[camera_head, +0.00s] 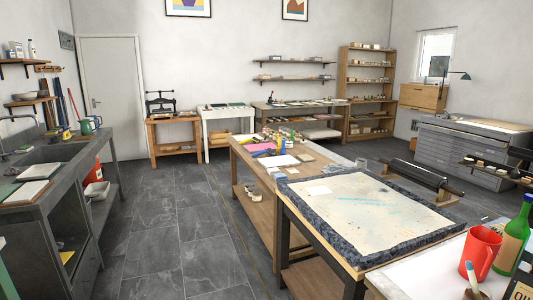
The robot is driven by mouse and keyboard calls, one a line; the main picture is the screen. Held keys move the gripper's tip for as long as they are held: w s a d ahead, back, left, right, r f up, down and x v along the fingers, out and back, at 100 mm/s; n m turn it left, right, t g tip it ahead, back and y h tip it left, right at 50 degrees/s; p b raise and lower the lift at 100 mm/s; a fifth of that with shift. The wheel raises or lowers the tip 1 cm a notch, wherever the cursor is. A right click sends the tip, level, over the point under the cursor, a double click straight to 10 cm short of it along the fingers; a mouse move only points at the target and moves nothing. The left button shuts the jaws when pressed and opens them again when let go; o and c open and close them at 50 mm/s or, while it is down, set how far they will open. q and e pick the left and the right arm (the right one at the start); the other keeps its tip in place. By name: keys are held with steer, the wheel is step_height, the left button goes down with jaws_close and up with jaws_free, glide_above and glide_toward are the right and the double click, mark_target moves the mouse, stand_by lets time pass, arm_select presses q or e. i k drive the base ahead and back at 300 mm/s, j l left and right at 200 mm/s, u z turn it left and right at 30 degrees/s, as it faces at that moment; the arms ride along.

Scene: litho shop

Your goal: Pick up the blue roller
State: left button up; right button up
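I cannot clearly make out a blue roller. Small blue and yellow items (276,147) lie beside a pink sheet (263,148) on the long wooden table (243,153) in the middle, too small to tell apart. Neither of my grippers is in view.
A stone-topped table (370,215) stands front right, with a red mug (480,252) and green bottle (512,238) beside it. A grey sink counter (50,185) runs along the left. Open tiled floor (165,225) lies between the counter and the middle table.

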mark_target(261, 152)
steer(key=i+u, duration=0.15)
steer(key=u, duration=0.3)
steer(key=i, duration=1.8)
steer(key=i+j+z, duration=0.1)
steer(key=i, duration=0.75)
steer(key=i+j, duration=0.1)
steer(key=i, duration=0.8)
steer(key=i+j+z, duration=0.1)
steer(key=i, duration=0.8)
